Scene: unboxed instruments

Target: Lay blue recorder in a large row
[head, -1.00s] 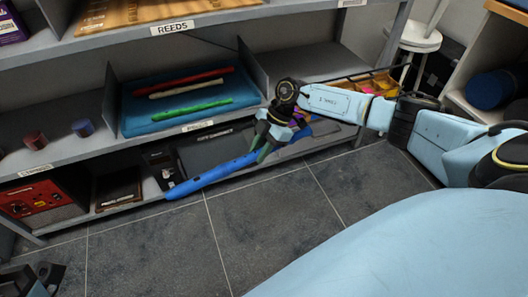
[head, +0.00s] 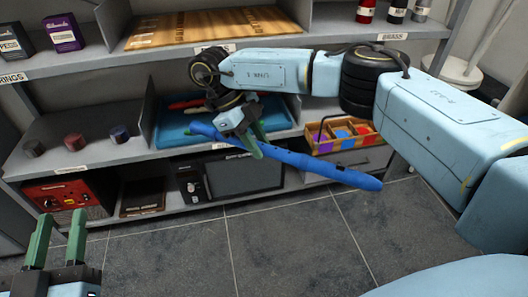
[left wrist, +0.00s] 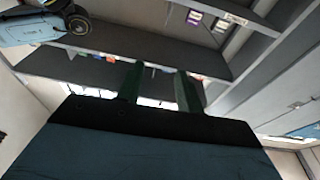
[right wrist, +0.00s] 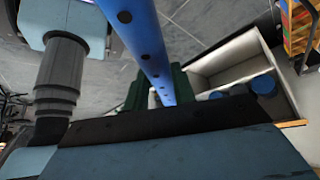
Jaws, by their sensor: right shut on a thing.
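The blue recorder (head: 325,171) is held by my right gripper (head: 250,143) in front of the middle shelf, slanting down to the right. In the right wrist view the blue recorder (right wrist: 148,42) runs between my right gripper's fingers. The blue mat (head: 172,134) lies in a bay of the middle shelf behind the recorder's left end. A red recorder (head: 190,104) lies on the mat, partly hidden by my right arm; most of the mat is hidden too. My left gripper (head: 58,238) is open and empty at the lower left, and also shows open in the left wrist view (left wrist: 160,88).
A divider stands at the mat's left, with several small round items (head: 75,143) beyond it. A compartmented wooden box (head: 340,135) is at the right. Below are a red device (head: 62,194) and a dark case (head: 240,175). The upper shelf holds a wooden board (head: 200,27). The floor in front is clear.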

